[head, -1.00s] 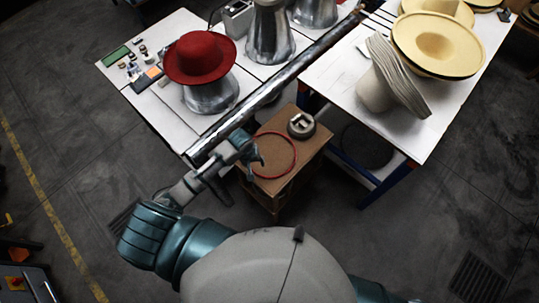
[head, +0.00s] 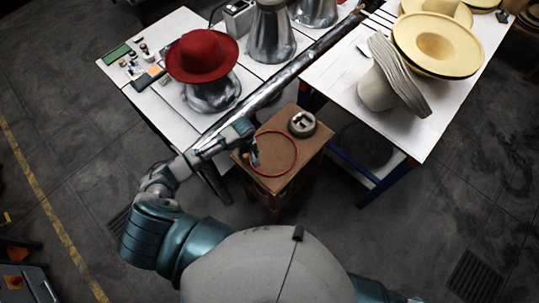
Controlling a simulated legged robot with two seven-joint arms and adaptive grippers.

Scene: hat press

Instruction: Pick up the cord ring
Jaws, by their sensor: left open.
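The red cord ring (head: 297,151) lies on top of a small brown wooden stand (head: 280,184) in the middle of the head view. My left gripper (head: 255,155) is at the ring's left side, with its fingers pointing down and open. The fingers overlap the ring's left edge in the picture; I cannot tell whether they touch it or straddle it. My right gripper is not in view.
A round grey metal object (head: 302,124) sits on the stand behind the ring. A white table (head: 150,106) with a red hat (head: 202,56) is at left, and another (head: 435,133) with pale hats (head: 438,45) is at right. A long metal bar (head: 290,72) runs between them.

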